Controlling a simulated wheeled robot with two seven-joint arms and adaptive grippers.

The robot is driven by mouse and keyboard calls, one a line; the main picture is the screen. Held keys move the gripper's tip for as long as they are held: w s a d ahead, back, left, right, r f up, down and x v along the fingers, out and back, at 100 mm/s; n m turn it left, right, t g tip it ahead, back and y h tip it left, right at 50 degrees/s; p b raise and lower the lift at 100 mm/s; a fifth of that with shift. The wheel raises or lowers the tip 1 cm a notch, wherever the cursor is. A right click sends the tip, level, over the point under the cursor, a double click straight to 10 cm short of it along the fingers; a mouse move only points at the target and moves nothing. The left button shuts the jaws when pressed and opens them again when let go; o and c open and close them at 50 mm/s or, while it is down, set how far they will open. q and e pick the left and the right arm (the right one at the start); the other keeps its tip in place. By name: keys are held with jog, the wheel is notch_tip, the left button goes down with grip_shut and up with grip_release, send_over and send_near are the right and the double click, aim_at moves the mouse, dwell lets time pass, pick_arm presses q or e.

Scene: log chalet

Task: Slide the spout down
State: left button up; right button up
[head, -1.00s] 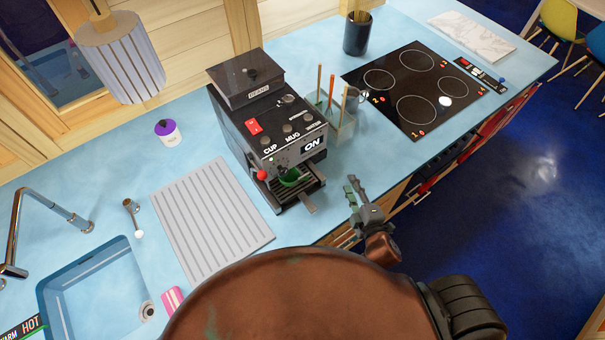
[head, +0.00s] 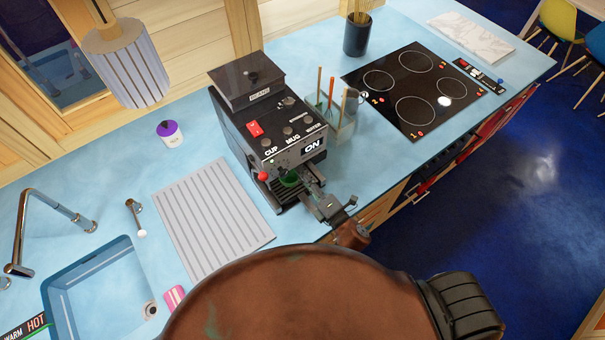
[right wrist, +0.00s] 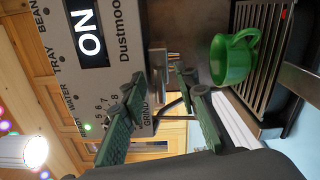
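The coffee machine (head: 270,135) stands on the blue counter with its "ON" display lit. A green cup (head: 289,178) sits on its drip tray; the right wrist view also shows the cup (right wrist: 233,58) upright on the slatted tray, the picture being turned sideways. The metal spout (right wrist: 158,62) shows above the cup in that view, ahead of the gap between my fingers. My right gripper (head: 316,190) is at the machine's front, close to the cup. Its green fingers (right wrist: 160,105) are spread and hold nothing. Whether they touch the spout I cannot tell. My left gripper is not in view.
A clear holder with stirrers (head: 342,122) stands right of the machine, and the black hob (head: 415,85) beyond it. A striped mat (head: 212,215) lies to the left, near the sink (head: 100,290). A small purple-lidded jar (head: 170,133) stands behind the mat.

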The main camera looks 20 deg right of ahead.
jog(key=shift+w, duration=0.2)
grip_shut()
dwell(0.3)
dwell(0.3)
